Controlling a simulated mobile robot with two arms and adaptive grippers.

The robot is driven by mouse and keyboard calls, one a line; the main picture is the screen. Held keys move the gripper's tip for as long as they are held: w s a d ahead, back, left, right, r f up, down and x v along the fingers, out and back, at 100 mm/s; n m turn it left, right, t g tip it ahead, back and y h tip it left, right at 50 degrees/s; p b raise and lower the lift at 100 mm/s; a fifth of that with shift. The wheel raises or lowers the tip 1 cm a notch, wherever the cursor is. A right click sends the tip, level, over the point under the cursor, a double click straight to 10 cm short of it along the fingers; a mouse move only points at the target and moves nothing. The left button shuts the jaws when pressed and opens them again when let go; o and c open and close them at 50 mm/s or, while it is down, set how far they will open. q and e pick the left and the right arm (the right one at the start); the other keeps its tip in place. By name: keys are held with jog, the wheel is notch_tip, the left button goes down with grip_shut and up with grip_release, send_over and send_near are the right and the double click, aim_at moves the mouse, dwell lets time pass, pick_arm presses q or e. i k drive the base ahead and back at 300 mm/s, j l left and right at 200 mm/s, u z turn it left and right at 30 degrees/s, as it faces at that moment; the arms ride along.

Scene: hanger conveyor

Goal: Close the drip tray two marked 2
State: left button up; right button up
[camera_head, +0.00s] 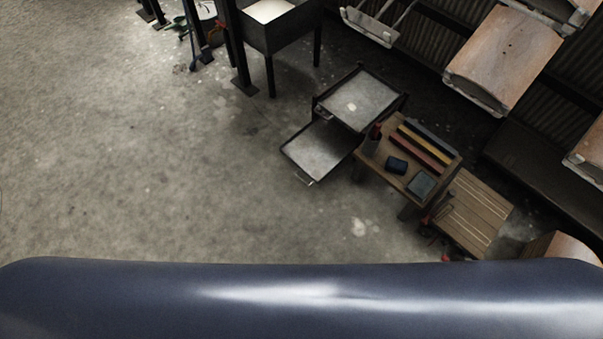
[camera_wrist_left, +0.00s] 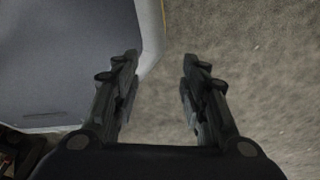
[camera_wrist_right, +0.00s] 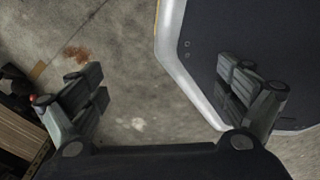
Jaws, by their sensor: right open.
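A dark-rimmed drip tray (camera_head: 318,150) with a grey metal floor sticks out towards the lower left from a low dark stand in the head view. A small pale handle (camera_head: 304,180) is on its front edge. The stand's upper grey tray (camera_head: 361,101) is above and behind it. No number 2 is readable. My left gripper (camera_wrist_left: 160,62) has its fingers apart with nothing between them, above bare floor. My right gripper (camera_wrist_right: 160,68) is open wide and empty, also above floor. Neither gripper shows in the head view, and no drip tray shows in the wrist views.
A small wooden table (camera_head: 391,176) with coloured bars and dark boxes stands right beside the tray. A slatted wooden platform (camera_head: 470,213) is farther right. A dark bin (camera_head: 281,31) on legs stands behind. Hanging brown panels (camera_head: 504,58) are upper right. The floor at left is clear.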

aim_at(318, 148)
jog(key=i+l+z, duration=0.1)
jog(key=i, duration=0.4)
jog(key=i+l+z, duration=0.15)
jog(key=i, duration=0.3)
